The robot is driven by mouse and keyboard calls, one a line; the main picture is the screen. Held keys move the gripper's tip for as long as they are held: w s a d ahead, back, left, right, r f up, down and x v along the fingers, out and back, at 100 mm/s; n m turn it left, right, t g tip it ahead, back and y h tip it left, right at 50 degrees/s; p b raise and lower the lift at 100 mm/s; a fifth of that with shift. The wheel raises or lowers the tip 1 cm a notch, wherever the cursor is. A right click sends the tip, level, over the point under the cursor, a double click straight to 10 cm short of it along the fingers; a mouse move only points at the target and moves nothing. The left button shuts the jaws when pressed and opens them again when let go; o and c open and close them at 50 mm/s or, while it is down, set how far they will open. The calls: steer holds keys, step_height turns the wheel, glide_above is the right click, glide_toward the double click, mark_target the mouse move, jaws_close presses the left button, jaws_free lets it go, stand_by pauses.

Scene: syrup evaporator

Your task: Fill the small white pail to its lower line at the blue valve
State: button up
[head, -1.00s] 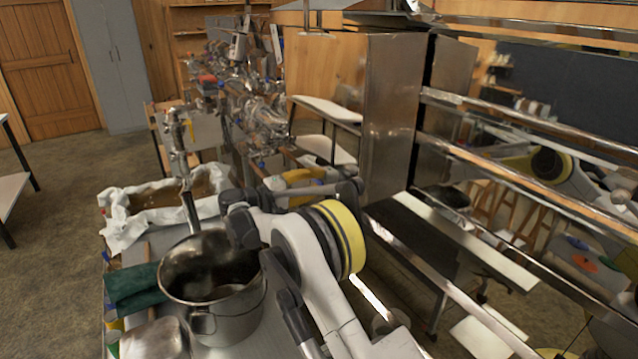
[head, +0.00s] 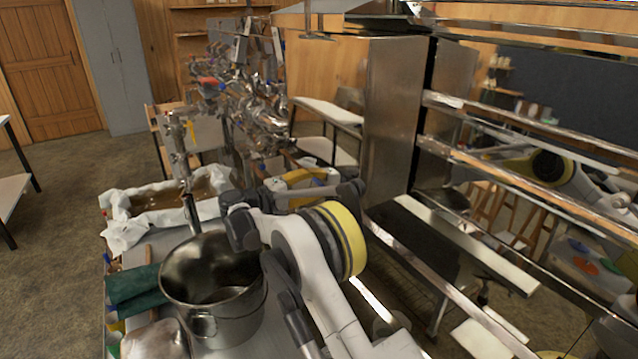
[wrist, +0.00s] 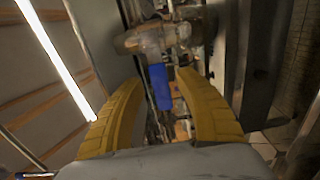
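In the wrist view my gripper (wrist: 158,80) has its two yellow fingers apart. A blue handle (wrist: 160,87), which looks like the blue valve's, shows between and just beyond the fingertips. It is narrower than the gap, and I cannot tell whether either finger touches it. A metal pipe fitting (wrist: 150,38) is above the handle in the picture. In the head view my arm hides much of the area around the gripper. I cannot make out the small white pail or its lower line in either current view.
A large steel pot (head: 215,300) stands on the bench left of my arm. Behind it is a cloth-lined tray (head: 150,220) of brown liquid. A dark green cloth (head: 135,287) lies left of the pot. Shiny metal rails (head: 520,165) run along the right.

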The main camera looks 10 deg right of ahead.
steer(key=v, duration=1.2)
